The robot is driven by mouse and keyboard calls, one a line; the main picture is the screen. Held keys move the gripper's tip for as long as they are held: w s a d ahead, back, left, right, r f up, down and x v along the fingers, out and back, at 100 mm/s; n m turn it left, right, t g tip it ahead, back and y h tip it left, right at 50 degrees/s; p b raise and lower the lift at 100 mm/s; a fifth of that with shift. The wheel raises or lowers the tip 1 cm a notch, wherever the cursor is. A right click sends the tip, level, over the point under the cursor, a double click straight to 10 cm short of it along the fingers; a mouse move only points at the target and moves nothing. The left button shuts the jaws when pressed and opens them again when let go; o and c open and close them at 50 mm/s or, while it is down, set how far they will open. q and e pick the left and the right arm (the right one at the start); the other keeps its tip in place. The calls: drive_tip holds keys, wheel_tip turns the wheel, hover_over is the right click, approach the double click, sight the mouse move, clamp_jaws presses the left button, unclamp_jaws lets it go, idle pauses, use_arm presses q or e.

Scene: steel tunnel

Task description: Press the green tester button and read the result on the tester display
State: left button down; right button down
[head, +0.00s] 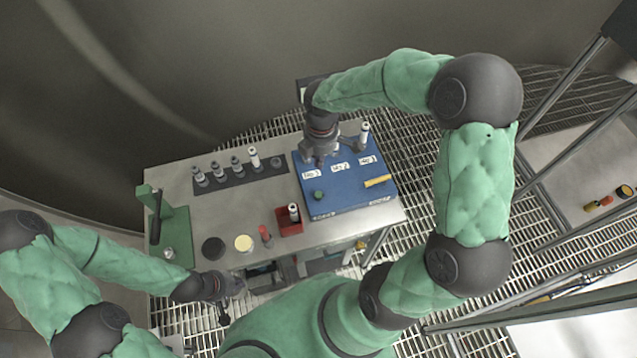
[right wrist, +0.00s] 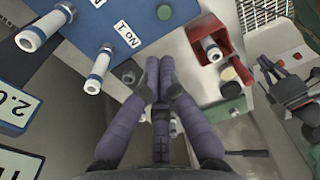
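The blue tester box (head: 345,203) stands on the right part of the bench, with white labels and a yellow strip on top. Its round green button (head: 318,195) is near the front left corner; it also shows in the right wrist view (right wrist: 164,12). My right gripper (head: 319,160) is over the tester's back left part, behind the button and apart from it. Its fingers (right wrist: 160,64) are together and empty. A dark panel (head: 307,85) behind the tester is mostly hidden by my right arm; no result is readable. My left gripper (head: 232,300) is empty, fingers apart, at the bench's front edge.
A white blue-banded cylinder (head: 364,134) stands on the tester's back right. A dark rack (head: 240,177) with several cylinders is at the bench's left. A green stand (head: 171,235) is at left.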

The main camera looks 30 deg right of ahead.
sight(318, 192)
drive_tip(key=shift+f, duration=0.1)
drive_tip(key=f+b, duration=0.1)
drive_tip(key=f, duration=0.3)
drive_tip(key=f+b, duration=0.1)
drive_tip(key=f, duration=0.4)
drive_tip(key=f+b, duration=0.1)
drive_tip(key=f, duration=0.4)
drive_tip(key=shift+s+a, duration=0.15)
drive_tip(key=shift+a, duration=0.1)
drive_tip(key=shift+r, duration=0.1)
